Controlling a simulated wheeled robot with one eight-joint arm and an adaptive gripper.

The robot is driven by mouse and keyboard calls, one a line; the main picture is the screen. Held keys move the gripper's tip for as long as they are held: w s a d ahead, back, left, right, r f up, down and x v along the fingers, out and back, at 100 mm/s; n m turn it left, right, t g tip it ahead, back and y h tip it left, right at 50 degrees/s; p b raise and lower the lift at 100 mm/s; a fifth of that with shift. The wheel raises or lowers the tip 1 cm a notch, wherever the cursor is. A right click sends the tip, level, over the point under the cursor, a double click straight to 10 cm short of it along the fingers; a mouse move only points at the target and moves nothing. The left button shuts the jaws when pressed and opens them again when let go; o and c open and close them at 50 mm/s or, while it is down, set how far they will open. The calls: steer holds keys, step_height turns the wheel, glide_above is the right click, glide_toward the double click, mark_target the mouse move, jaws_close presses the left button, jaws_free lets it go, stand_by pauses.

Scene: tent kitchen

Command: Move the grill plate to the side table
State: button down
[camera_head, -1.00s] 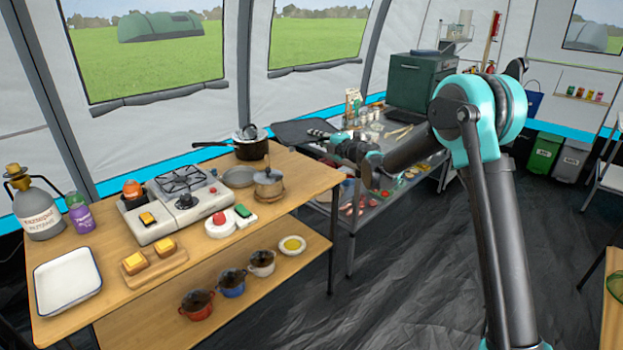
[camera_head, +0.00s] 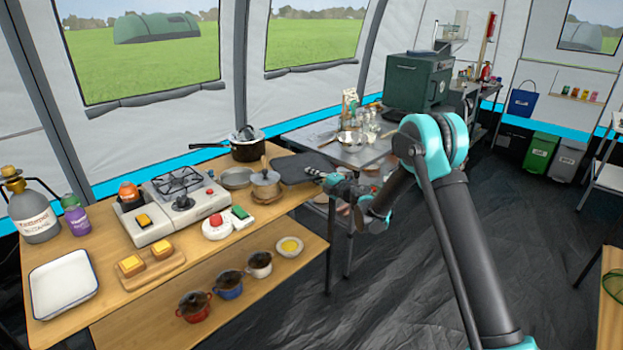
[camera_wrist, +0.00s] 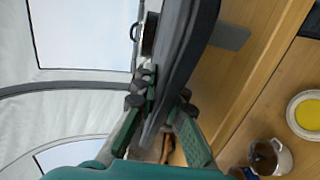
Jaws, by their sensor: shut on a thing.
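The grill plate (camera_head: 291,168) is a dark, flat slab with a handle. In the head view it is over the right back corner of the wooden table (camera_head: 225,207), right of the lidded pot. My gripper (camera_head: 315,173) is shut on its handle end. In the wrist view the plate (camera_wrist: 188,50) shows nearly edge-on between the fingers of my gripper (camera_wrist: 160,115). I cannot tell whether the plate touches the tabletop. I cannot tell which table is the side table; another wooden table (camera_head: 613,300) shows partly at the right edge.
A wood-lidded pot (camera_head: 265,185) and a grey pan (camera_head: 236,179) stand left of the plate, with a black saucepan (camera_head: 247,151) behind. A gas stove (camera_head: 184,205) is further left. The metal table (camera_head: 350,158) behind holds bottles and a bowl.

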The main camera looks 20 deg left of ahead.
steer(key=shift+f, duration=0.7)
steer(key=c, duration=1.6)
jaws_free()
steer(key=shift+f, duration=0.1)
